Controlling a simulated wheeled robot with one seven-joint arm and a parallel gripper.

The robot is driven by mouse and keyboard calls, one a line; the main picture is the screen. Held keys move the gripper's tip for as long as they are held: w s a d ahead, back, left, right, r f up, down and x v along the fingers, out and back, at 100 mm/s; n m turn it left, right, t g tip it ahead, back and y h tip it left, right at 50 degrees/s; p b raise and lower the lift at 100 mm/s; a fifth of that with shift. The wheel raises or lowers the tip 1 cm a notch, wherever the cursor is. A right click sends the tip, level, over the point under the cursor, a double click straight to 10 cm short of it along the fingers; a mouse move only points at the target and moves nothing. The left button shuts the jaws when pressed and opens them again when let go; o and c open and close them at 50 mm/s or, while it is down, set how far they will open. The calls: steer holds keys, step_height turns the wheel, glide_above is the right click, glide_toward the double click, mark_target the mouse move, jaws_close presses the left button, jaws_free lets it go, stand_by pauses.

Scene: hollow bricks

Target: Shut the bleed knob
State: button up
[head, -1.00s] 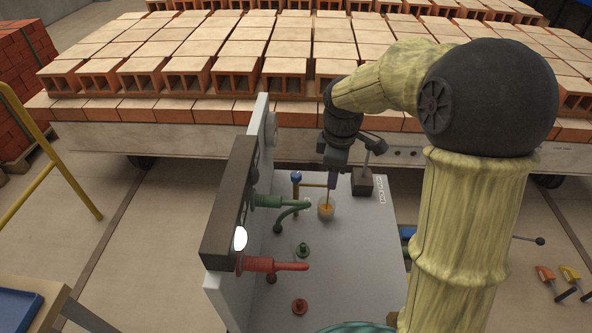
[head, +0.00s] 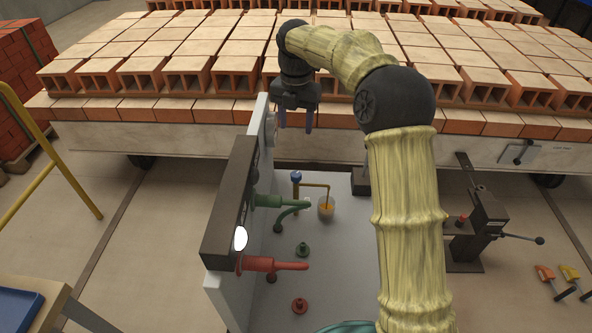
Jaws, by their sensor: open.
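A small blue knob (head: 296,177), which looks like the bleed knob, tops a short post on the grey bench. A thin brass pipe (head: 315,185) runs right from the post and bends down to a clear cup (head: 326,208) with something orange in it. I cannot tell from the knob whether the bleed is open or shut. My gripper (head: 295,122) is open and empty, fingers pointing down. In the picture it is above the blue knob, clear of it, in front of the brick stack.
A green-handled lever (head: 280,202) and a red-handled lever (head: 275,265) stick out right from the upright panel (head: 230,205). A green knob (head: 303,250) and a red knob (head: 300,306) stand on the bench. A dark clamp-like device (head: 480,220) is at right. Bricks (head: 190,75) fill the back.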

mark_target(296, 174)
steer(key=shift+f, duration=0.15)
step_height(296, 174, down, 17)
steer(key=shift+f+p, duration=0.1)
steer(key=shift+p, duration=0.4)
steer(key=c, duration=1)
